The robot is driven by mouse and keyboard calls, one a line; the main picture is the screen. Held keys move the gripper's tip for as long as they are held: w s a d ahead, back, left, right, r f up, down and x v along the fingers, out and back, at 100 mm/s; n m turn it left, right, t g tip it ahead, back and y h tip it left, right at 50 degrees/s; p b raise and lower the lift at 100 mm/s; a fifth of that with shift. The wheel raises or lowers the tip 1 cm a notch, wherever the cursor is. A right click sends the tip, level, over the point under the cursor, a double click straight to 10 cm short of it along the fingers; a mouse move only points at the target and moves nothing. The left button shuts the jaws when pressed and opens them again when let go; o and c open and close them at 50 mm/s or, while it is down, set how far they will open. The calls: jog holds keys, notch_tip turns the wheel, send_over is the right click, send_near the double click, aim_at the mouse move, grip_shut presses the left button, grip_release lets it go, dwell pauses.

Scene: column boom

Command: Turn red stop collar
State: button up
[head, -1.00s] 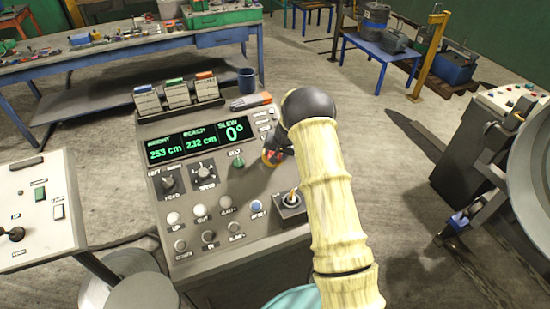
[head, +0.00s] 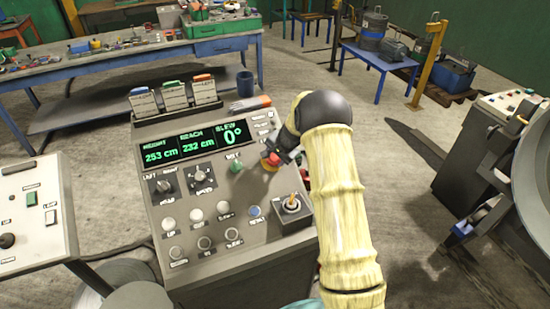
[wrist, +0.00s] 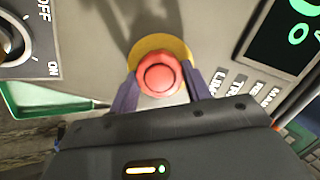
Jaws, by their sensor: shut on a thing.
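The red stop collar (head: 271,160) is a round red knob on a yellow disc on the sloped console panel. In the wrist view the red knob (wrist: 160,76) sits in the middle, with the yellow disc (wrist: 158,46) around its base. My gripper (head: 277,157) comes down on it from the right. In the wrist view my gripper (wrist: 160,88) has one dark finger on each side of the knob and is shut on it. The lower part of the knob's base is hidden behind my gripper.
The console (head: 225,185) carries a green display (head: 202,142), several buttons and knobs, and a joystick (head: 292,206) near the collar. A blue mug (head: 245,83) stands behind it. A second panel (head: 35,215) is at the left, and another console (head: 480,150) at the right.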

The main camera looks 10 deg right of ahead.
jog(key=shift+f, duration=0.1)
jog(key=o, duration=1)
jog(key=b+v, duration=0.4)
jog(key=v, duration=1.3)
jog(key=shift+s, duration=0.1)
jog(key=s+a+f+n+h, duration=0.1)
jog(key=s+f+n, duration=0.1)
jog(key=s, duration=0.7)
jog(key=s+a+f+n+g, duration=0.1)
jog(key=s+n, duration=0.3)
jog(key=s, duration=0.6)
jog(key=s+a+f+n+g+h, duration=0.1)
jog(key=s+a+f+n, duration=0.1)
jog(key=s, duration=0.8)
jog(key=shift+s+f+n+h, duration=0.2)
jog(key=shift+f+n+h, duration=0.15)
jog(key=shift+n, duration=0.45)
